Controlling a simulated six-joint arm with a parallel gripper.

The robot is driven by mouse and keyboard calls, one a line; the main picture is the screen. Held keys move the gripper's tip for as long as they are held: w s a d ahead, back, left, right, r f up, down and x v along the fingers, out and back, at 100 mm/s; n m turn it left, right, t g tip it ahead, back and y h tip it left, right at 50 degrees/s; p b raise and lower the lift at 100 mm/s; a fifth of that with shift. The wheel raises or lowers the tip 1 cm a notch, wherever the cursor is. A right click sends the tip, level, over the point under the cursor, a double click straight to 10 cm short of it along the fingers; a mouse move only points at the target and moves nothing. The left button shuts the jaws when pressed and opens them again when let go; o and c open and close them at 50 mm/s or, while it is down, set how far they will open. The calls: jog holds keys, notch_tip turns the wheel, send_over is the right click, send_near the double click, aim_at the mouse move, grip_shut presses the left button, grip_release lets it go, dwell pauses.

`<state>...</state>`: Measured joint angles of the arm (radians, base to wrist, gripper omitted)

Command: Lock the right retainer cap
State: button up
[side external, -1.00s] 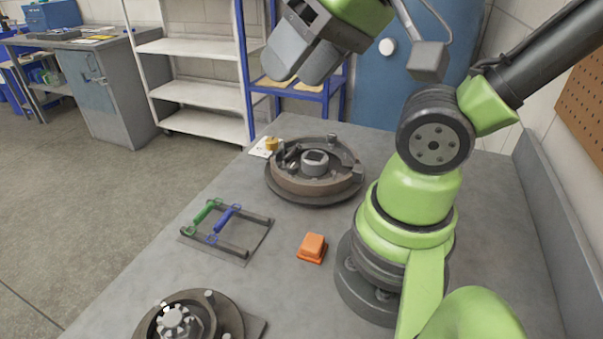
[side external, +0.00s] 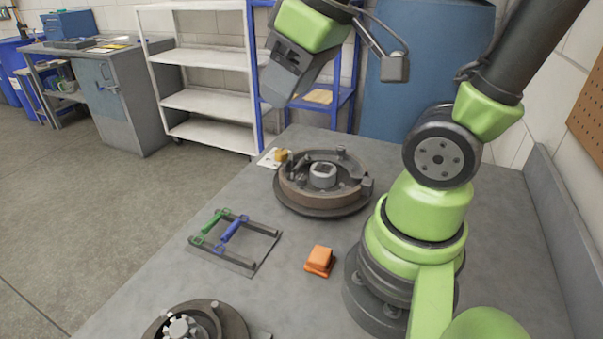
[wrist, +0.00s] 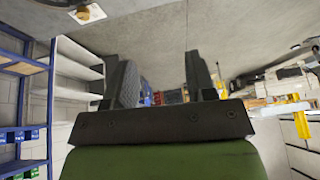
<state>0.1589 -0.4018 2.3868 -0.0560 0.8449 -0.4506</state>
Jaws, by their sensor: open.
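A round brake assembly (side external: 318,203) with a brown shoe ring and a grey hub sits at the far end of the bench; its edge also shows in the wrist view (wrist: 56,3). Small parts stand on its rim, but I cannot tell which is the right retainer cap. A second round assembly (side external: 234,323) with a bright hub is cut off at the bottom edge. My gripper (side external: 282,98) is high above the far-left bench edge, apart from both assemblies. In the wrist view its two fingers (wrist: 160,72) are spread with nothing between them.
A yellow part on a white plate (side external: 270,158) lies beside the far assembly. A frame with a green tool (side external: 211,222) and a blue tool (side external: 232,229) lies at the left. An orange block (side external: 319,260) sits mid-bench. Shelves (side external: 212,101) stand behind.

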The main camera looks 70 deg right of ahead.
jog(key=w+d+f+n+g, duration=0.3)
jog(key=w+d+f+n, duration=0.15)
jog(key=d+f, duration=0.25)
jog(key=n+g, duration=0.2)
jog(key=n, duration=0.3)
send_over(301, 176)
notch_tip(301, 176, down, 6)
notch_tip(301, 176, down, 10)
jog(key=shift+s+r, duration=0.1)
jog(key=shift+r, duration=0.1)
jog(key=c, duration=0.9)
